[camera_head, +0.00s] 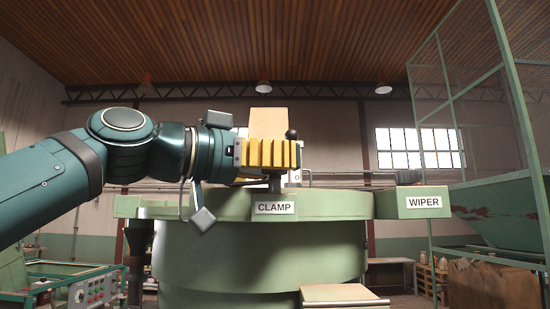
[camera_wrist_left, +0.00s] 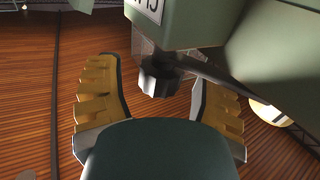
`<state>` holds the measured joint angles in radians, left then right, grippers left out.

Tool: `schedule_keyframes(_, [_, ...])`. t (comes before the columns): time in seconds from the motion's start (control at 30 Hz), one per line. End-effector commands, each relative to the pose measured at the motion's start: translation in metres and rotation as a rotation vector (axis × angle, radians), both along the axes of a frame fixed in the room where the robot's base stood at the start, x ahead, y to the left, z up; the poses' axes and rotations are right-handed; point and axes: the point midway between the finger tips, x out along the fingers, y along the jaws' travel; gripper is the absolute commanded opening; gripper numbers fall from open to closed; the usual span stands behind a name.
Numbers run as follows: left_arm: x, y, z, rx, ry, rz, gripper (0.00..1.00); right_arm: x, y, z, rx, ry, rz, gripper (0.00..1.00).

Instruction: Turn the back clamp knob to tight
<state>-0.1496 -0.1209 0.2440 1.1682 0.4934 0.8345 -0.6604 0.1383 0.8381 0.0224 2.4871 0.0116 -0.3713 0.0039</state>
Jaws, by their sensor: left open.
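The green hopper machine (camera_head: 180,208) carries a white CLAMP label (camera_head: 274,208) on its front rim. A grey stem (camera_head: 274,183) rises from the rim above that label; its top is hidden behind my fingers. My left gripper (camera_head: 270,153) is level above the rim, coming from the left. In the left wrist view, which is upside down, a dark faceted knob (camera_wrist_left: 158,78) sits between the two spread yellow fingers of my left gripper (camera_wrist_left: 155,88), with gaps on both sides. Part of the label (camera_wrist_left: 146,10) shows beside it. Whether the knob is tight cannot be seen. My right gripper is not in view.
A WIPER label (camera_head: 424,202) marks a green arm at right. A black ball handle (camera_head: 292,133) and a beige block (camera_head: 268,120) show just behind my fingers. A green mesh frame (camera_head: 480,110) stands at right, a control panel (camera_head: 92,291) at lower left.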

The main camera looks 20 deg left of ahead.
Motion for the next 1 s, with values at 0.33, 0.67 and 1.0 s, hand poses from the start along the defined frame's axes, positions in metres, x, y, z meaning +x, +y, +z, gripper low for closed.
schedule_keyframes(0.33, [0.002, -0.003, 0.000, -0.001, -0.001, 0.000, 0.67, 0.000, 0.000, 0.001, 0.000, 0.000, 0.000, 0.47])
schedule_keyframes(0.67, [0.002, -0.003, 0.000, 0.000, 0.000, -0.002, 0.00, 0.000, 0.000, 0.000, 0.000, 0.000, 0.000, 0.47])
schedule_keyframes(1.0, [0.005, -0.002, -0.001, -0.001, 0.004, -0.186, 0.00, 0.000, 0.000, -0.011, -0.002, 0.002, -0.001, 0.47])
